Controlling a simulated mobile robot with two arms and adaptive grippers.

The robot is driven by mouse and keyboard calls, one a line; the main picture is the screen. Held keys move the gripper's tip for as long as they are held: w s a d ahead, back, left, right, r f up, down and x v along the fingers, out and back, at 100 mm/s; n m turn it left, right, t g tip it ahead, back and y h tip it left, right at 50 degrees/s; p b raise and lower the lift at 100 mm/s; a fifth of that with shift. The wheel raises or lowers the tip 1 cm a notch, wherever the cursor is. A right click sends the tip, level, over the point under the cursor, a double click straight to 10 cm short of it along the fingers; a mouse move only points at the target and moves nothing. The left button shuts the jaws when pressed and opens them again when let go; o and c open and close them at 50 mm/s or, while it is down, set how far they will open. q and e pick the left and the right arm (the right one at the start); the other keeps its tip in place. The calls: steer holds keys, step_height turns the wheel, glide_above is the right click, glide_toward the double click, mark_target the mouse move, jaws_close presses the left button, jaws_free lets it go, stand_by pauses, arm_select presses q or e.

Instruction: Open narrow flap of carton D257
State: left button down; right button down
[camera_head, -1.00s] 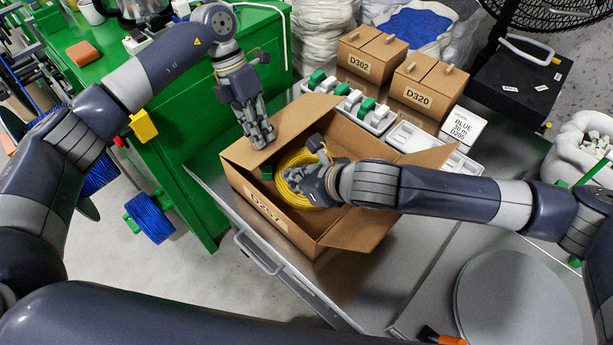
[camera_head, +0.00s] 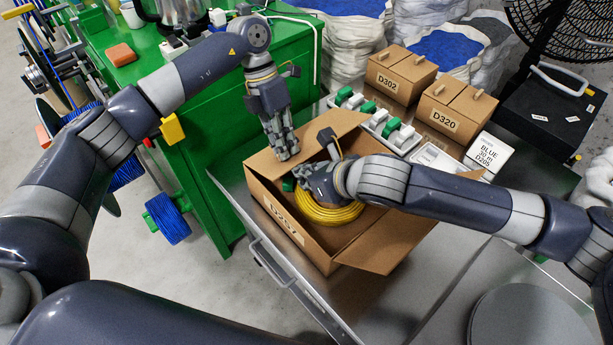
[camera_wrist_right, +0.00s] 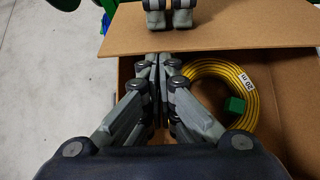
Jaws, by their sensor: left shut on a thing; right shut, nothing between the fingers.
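The brown carton D257 (camera_head: 283,221) stands open on the metal table, with a coiled yellow cable (camera_head: 328,212) inside. The cable, tagged 20 m, also shows in the right wrist view (camera_wrist_right: 247,90). My left gripper (camera_head: 288,152) is shut on the carton's far-left flap (camera_head: 318,138); its fingertips pinch this flap in the right wrist view (camera_wrist_right: 168,17). My right gripper (camera_head: 303,173) is over the carton's opening, shut and empty. In the right wrist view its closed fingers (camera_wrist_right: 154,62) are at the flap's lower edge; I cannot tell whether they touch it. A near flap (camera_head: 374,250) is folded outward.
A tray of white and green parts (camera_head: 385,125) stands behind the carton. Cartons D302 (camera_head: 400,72) and D320 (camera_head: 455,108) and a white box (camera_head: 487,152) stand beyond. A green bench (camera_head: 205,115) is at the left.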

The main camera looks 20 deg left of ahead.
steer(key=shift+w+a+r, duration=0.2)
steer(key=shift+a+r, duration=0.1)
steer(key=shift+r, duration=0.45)
arm_select(q)
steer(key=c, duration=1.7)
jaws_free()
steer(key=shift+s+d+f, duration=0.1)
